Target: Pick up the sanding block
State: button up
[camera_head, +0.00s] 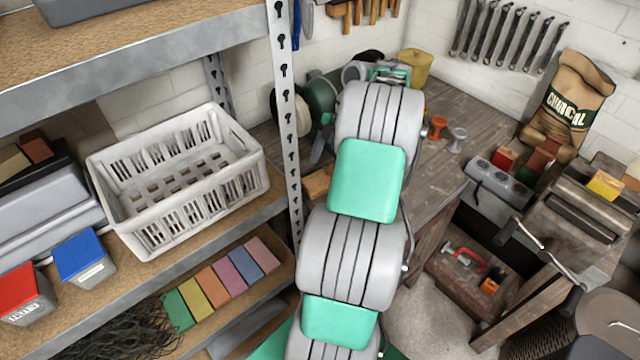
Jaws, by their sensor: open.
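I cannot pick out the sanding block with certainty. An orange-brown block (318,183) lies on the wooden workbench, just right of the shelf post and partly hidden by my arm. Other block-shaped things are a yellow block (605,185) on the vise bench at the right and a red-brown block (36,146) at the far left shelf. My arm rises through the middle of the view and bends away over the workbench. My gripper's fingers are hidden behind the arm, so their distance from any block does not show.
The metal shelf post (288,120) stands close left of my arm. A white crate (180,185) sits on the shelf. A dark green machine (322,100) stands at the workbench's back. A charcoal bag (567,105) leans in the right corner. The workbench (445,185) has free room right of my arm.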

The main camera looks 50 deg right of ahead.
aim_at(322, 178)
jog(key=shift+x, duration=1.55)
jog(key=shift+f+b, duration=0.2)
jog(key=shift+b, duration=0.3)
jog(key=shift+c, duration=0.2)
jog(key=c, duration=1.4)
